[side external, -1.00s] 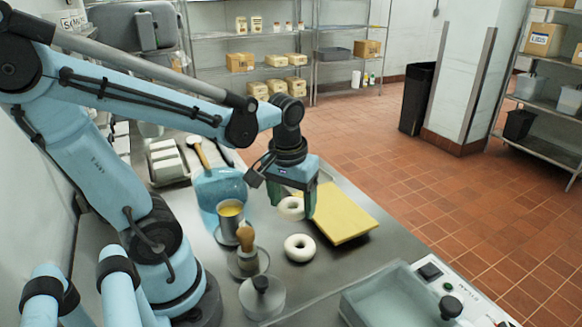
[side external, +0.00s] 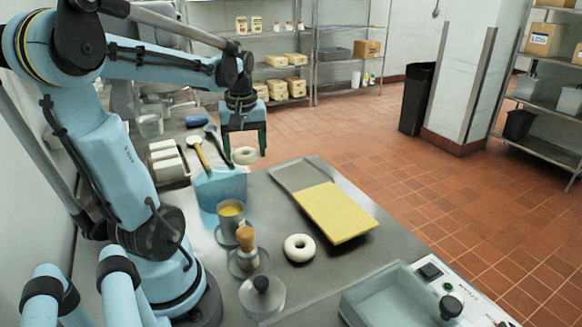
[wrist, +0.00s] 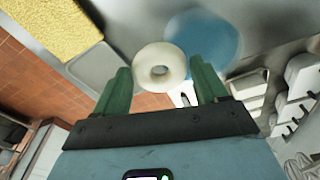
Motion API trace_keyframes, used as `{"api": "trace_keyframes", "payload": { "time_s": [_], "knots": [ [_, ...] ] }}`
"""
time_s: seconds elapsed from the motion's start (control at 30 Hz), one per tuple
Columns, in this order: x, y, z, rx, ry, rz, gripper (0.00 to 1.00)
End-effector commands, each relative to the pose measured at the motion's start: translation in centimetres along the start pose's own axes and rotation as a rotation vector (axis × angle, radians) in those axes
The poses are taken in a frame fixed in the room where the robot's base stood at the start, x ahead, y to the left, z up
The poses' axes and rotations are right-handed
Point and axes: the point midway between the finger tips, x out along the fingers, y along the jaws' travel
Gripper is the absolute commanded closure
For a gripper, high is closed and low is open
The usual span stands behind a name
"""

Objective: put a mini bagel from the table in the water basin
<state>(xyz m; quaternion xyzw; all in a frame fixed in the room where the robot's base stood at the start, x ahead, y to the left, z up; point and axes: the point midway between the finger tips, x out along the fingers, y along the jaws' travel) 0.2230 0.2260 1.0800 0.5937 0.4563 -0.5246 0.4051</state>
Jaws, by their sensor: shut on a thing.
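My gripper (side external: 244,157) is shut on a white mini bagel (side external: 237,156) and holds it in the air above the far part of the steel table (side external: 272,215). In the wrist view the held bagel (wrist: 143,72) sits between the green fingertips. A second white mini bagel (side external: 289,248) lies flat on the table, left of the yellow board. The bottom of the basin is cut off by the frame.
The yellow board (side external: 333,212) lies beside a grey tray (side external: 297,174). A blue item (side external: 218,188), a metal cup with yellow contents (side external: 231,218), a wooden-handled tool (side external: 246,242) and a black-knobbed lid (side external: 262,298) stand at left. The table between cup and board is mostly clear.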

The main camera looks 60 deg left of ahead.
Motion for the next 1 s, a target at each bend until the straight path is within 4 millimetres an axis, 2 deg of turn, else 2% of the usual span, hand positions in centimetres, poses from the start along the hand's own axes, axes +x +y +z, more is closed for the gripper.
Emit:
{"api": "trace_keyframes", "payload": {
  "time_s": [0.03,0.1,0.2,0.33,0.57,1.0],
  "knots": [
    [-0.1,-1.4,-1.3,-0.062,0.000,-0.007,0.57],
    [-0.2,-2.9,-2.6,-0.127,0.000,-0.015,0.57],
    [-0.3,-4.8,-4.0,-0.200,0.001,-0.024,0.57],
    [-0.4,-6.3,-5.0,-0.256,0.001,-0.030,0.57],
    [0.1,-6.9,-5.3,-0.278,0.001,-0.033,0.57],
    [3.9,-6.8,-4.7,-0.275,0.001,-0.033,0.57]
  ]
}}
